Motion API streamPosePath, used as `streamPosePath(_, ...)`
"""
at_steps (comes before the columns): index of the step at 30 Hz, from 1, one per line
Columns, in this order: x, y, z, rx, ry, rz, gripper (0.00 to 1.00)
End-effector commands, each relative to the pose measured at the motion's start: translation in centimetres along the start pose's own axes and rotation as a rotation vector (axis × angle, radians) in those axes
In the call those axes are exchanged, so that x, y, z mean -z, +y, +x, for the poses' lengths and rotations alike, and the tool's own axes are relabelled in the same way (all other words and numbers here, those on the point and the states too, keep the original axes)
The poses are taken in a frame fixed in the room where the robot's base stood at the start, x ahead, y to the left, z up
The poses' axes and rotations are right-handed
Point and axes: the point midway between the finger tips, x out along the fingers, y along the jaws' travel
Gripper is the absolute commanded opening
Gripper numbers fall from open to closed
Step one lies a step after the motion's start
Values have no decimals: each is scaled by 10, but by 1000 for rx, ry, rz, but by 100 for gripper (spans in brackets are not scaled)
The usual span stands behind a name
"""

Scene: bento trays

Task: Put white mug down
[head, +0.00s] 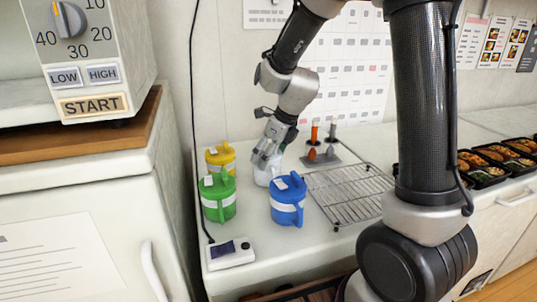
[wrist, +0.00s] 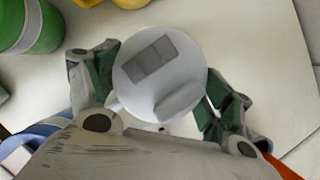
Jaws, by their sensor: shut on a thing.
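The white mug (head: 264,174) is on or just above the white counter (head: 258,241), behind the blue mug; I cannot tell whether its base touches. Its round white lid with a grey label shows in the wrist view (wrist: 160,70). My gripper (head: 266,154) comes down on it from above. In the wrist view my gripper (wrist: 158,88) has its green-padded fingers closed on both sides of the mug. The mug looks upright. Its lower body is mostly hidden.
A blue mug (head: 287,202), a green mug (head: 217,197) and a yellow mug (head: 220,157) stand close by. A wire rack (head: 349,193) and a grey stand with orange-handled items (head: 320,157) are to the right. A small white device (head: 231,254) lies in front.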

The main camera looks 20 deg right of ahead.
Motion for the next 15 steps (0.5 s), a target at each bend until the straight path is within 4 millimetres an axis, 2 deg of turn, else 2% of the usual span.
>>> streamPosePath(8,0,0,1,1,-2,-1,17)
streamPosePath(9,1,0,2,0,-1,-1,82)
streamPosePath(12,0,0,2,1,-1,-1,100)
streamPosePath(15,0,0,1,1,-1,-1,100)
